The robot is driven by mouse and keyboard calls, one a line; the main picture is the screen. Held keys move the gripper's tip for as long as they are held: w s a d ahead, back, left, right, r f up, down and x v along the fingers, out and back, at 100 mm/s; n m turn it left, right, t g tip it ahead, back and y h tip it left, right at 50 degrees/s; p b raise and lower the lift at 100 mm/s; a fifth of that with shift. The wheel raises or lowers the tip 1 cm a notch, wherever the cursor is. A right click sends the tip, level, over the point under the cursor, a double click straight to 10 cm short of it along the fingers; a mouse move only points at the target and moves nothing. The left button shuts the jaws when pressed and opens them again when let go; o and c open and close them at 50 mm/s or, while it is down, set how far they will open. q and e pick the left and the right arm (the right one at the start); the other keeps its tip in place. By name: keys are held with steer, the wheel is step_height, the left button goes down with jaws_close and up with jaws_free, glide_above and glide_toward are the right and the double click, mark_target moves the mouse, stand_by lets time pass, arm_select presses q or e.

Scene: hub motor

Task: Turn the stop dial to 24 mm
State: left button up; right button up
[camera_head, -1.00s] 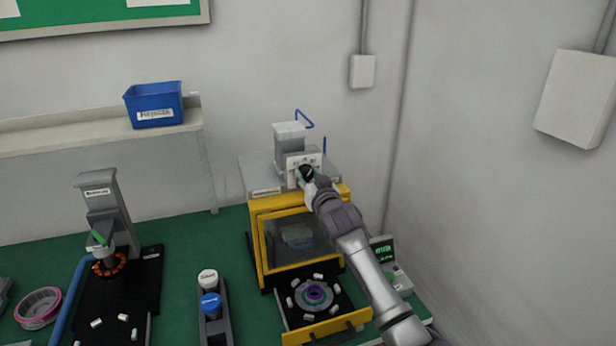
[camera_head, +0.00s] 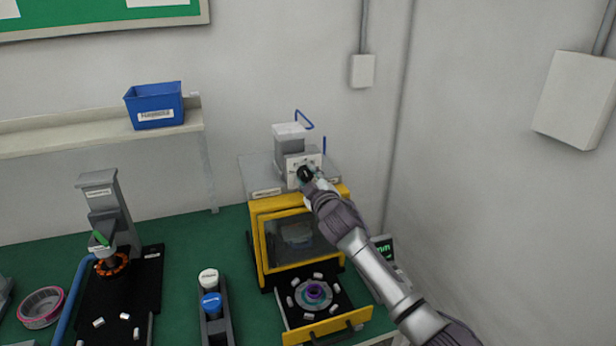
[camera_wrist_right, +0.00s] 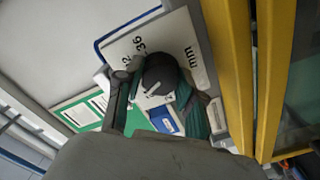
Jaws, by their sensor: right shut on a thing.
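The black stop dial (camera_head: 305,174) is on the white scale plate (camera_head: 314,158) at the front of the grey unit on top of the yellow machine. My right gripper (camera_head: 312,182) is at the dial. In the right wrist view the round dark dial (camera_wrist_right: 160,74) sits between the fingers of the gripper (camera_wrist_right: 160,92), which is shut on it. I cannot read the dial's exact setting. My left gripper is not in view.
The yellow-framed machine (camera_head: 260,240) stands below the dial, with its drawer (camera_head: 345,326) pulled out and a ring-shaped part in it. A small green display (camera_head: 383,249) is partly behind my right arm.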

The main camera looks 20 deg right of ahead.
steer(key=shift+n, duration=1.6)
steer(key=o, duration=1.1)
steer(key=shift+o, duration=0.2)
steer(key=shift+s, duration=0.1)
steer(key=s, duration=1.1)
steer(key=shift+s+d, duration=0.2)
steer(key=shift+s, duration=0.2)
